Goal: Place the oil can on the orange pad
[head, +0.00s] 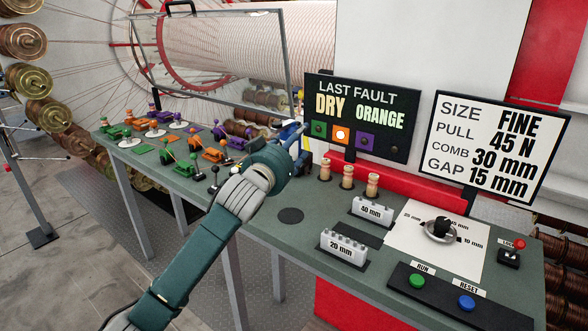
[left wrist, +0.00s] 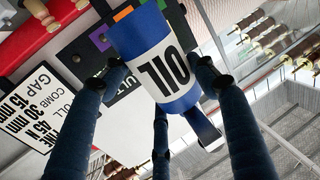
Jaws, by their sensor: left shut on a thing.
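A small orange pad (head: 179,140) seems to lie flat among the coloured devices to the left, apart from the gripper. My right gripper is not in view.
The green bench (head: 262,226) holds several green, orange and purple devices (head: 211,154) on the left. Wooden pegs (head: 347,176), grey comb blocks (head: 344,246), a dial (head: 440,230) and a button panel (head: 440,292) stand right. The fault sign (head: 361,117) rises behind.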

